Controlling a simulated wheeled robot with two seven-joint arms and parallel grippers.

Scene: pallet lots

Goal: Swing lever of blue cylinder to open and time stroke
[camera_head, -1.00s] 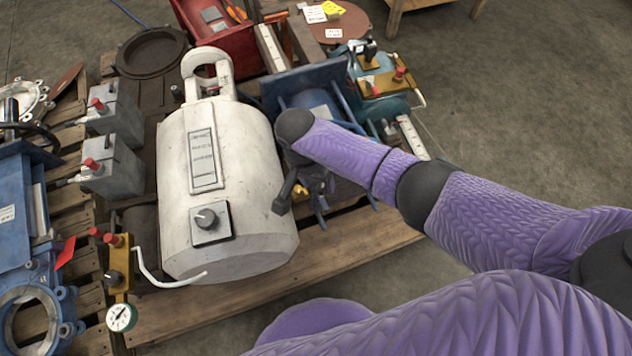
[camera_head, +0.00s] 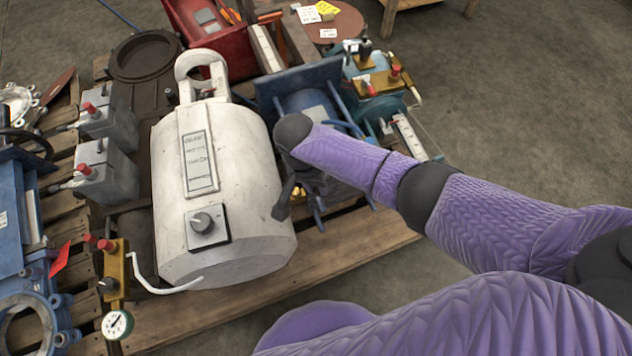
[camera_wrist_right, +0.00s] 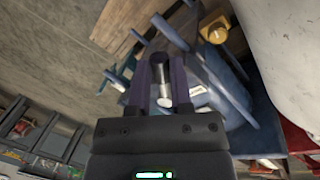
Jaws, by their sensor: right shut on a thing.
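The blue cylinder (camera_head: 303,104) lies in a blue frame on the pallet, right of the large white tank. It also shows in the wrist view (camera_wrist_right: 228,88), right of my fingers. My right gripper (camera_wrist_right: 160,82) is shut on a lever (camera_wrist_right: 160,70) with a dark end and a bright metal shaft, held between the two purple fingers. In the head view my right gripper (camera_head: 316,186) is at the near end of the blue cylinder, and my wrist hides its fingertips and the lever. My left gripper is not in view.
The white tank (camera_head: 240,165) stands close left of my right gripper. Grey boxes with red knobs (camera_head: 108,168) and a pressure gauge (camera_head: 117,324) are farther left. A teal unit (camera_head: 385,100) is behind right. The concrete floor (camera_head: 530,110) at right is clear.

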